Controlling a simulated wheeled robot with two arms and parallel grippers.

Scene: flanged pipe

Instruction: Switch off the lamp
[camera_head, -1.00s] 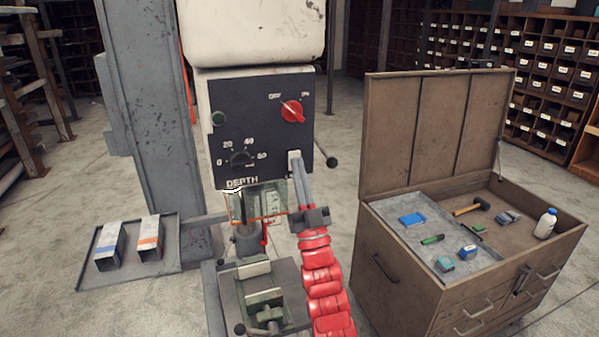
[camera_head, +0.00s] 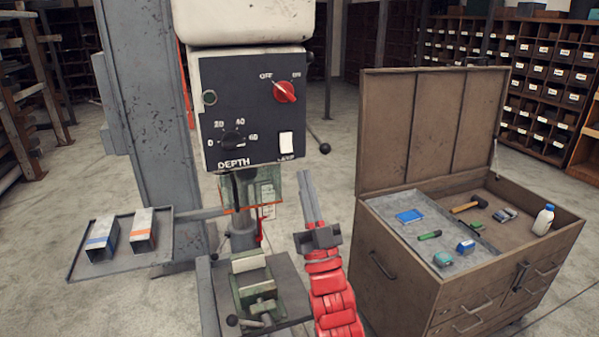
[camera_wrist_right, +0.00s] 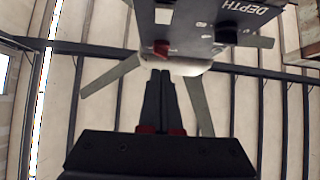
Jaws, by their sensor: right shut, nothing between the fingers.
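The drill's dark control panel (camera_head: 258,115) faces me. Its white rocker switch (camera_head: 286,144) sits at the lower right above a small label that seems to read LAMP. In the wrist view, a white piece that looks like the switch (camera_wrist_right: 163,16) is beyond the fingers. My right gripper (camera_head: 305,176) is shut and empty, its fingertips below and slightly right of the switch, apart from it. In the wrist view its dark fingers (camera_wrist_right: 160,76) are together.
A red knob (camera_head: 284,91) and a black depth knob (camera_head: 233,138) stick out of the panel. A black-balled lever (camera_head: 324,147) stands to its right. A vise (camera_head: 255,288) is below. An open tool chest (camera_head: 400,290) stands right of my right arm.

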